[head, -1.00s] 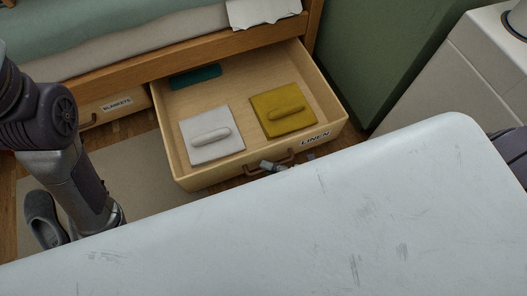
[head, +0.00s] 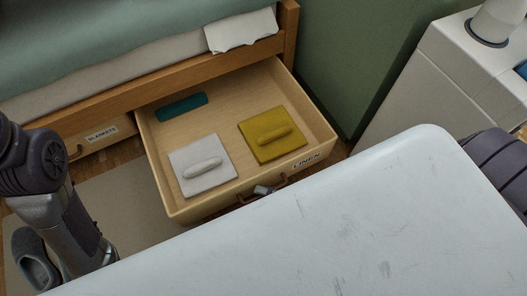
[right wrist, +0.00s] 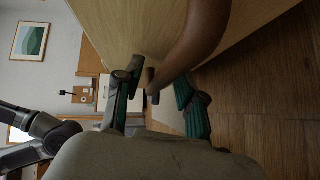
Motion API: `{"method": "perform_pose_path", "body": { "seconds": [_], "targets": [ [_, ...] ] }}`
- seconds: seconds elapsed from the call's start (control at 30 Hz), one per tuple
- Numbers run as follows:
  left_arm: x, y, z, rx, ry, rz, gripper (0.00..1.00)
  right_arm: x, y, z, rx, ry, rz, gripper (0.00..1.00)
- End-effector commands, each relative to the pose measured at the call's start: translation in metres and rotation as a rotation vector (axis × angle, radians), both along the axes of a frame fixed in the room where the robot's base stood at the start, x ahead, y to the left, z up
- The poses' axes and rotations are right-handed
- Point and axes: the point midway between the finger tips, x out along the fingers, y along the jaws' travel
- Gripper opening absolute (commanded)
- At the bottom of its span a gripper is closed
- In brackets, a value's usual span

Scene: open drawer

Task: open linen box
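The linen box is a light wooden drawer (head: 222,195) labelled LINEN, pulled well out from under the bed in the head view. A white folded cloth (head: 188,181), a mustard folded cloth (head: 262,150) and a teal item (head: 181,107) lie in it. My right gripper (head: 263,190) is at its brown handle (head: 282,181), mostly hidden by the white surface in front. In the right wrist view the curved handle (right wrist: 195,45) passes between the fingers of the right gripper (right wrist: 158,90), which appear closed around it. My left gripper is out of view.
The closed BLANKETS drawer (head: 98,141) is to the left under the bed. A grey slipper (head: 33,262) lies on the rug (head: 120,200). A white cabinet (head: 420,85) stands at the right. A large white surface (head: 330,220) blocks the view in front.

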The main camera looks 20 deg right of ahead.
Motion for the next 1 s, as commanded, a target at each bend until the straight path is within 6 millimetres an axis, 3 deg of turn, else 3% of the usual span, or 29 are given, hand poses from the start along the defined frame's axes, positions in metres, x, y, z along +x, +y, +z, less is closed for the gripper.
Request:
{"method": "perform_pose_path", "body": {
  "seconds": [0.33, 0.8, 1.0],
  "targets": [
    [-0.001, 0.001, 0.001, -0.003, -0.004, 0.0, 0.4, -0.007, -0.007, 0.001, -0.001, 0.001, 0.001, 0.39],
    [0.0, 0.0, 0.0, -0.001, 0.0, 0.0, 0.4, -0.068, -0.074, 0.014, -0.001, 0.001, 0.0, 0.39],
    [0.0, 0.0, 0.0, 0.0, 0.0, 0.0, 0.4, -0.079, -0.086, 0.017, 0.0, -0.001, 0.001, 0.39]
  ]
}}
